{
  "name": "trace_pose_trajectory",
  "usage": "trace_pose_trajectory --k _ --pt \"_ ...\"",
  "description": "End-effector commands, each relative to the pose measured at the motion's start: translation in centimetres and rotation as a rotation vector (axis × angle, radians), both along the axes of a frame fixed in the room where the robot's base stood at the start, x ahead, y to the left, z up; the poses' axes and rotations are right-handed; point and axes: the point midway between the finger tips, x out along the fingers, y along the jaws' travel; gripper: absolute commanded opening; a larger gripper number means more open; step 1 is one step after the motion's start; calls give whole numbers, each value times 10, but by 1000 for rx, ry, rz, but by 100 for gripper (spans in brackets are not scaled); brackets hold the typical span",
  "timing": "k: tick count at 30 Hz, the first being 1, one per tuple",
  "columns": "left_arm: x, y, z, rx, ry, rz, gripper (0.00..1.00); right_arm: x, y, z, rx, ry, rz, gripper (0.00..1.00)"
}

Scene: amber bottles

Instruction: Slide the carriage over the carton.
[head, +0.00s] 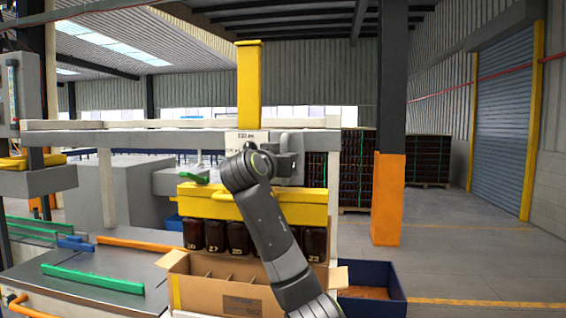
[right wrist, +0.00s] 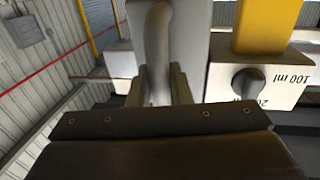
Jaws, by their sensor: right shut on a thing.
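The carriage has a yellow post (head: 249,85) running up and a wide yellow head (head: 222,203) below. Several dark amber bottles (head: 215,236) hang in a row under the head. The open cardboard carton (head: 240,298), with divided cells, stands below and in front of the bottles. Its visible cells look empty. How the bottles line up over the cells is unclear. My right gripper (head: 288,156) is at the carriage, partly hidden by its own wrist. In the right wrist view, its fingers (right wrist: 158,88) are shut on a grey upright handle (right wrist: 158,40). My left gripper is out of view.
A light horizontal rail (head: 190,138) runs behind the arm. A grey worktable (head: 90,275) with green and orange bars is at left. A blue bin (head: 372,302) stands right of the carton. A black and orange column (head: 389,195) rises behind. The floor at right is open.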

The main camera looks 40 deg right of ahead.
Motion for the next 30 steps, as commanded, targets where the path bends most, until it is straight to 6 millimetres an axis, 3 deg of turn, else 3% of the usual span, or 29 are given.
trace_pose_trajectory --k 4,5,9,20,23,30 --pt "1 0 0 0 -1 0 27 -1 -1 -1 -1 3 -6 0" --pt "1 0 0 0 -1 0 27 -1 -1 -1 -1 3 -6 22" --pt "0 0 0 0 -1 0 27 -1 -1 0 -2 1 -4 37" --pt "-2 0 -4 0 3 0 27 -3 6 -1 -1 -2 0 37" --pt "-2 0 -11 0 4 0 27 -10 18 -3 -1 -3 1 37" --pt "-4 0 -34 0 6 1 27 -37 68 -5 0 -4 4 37"
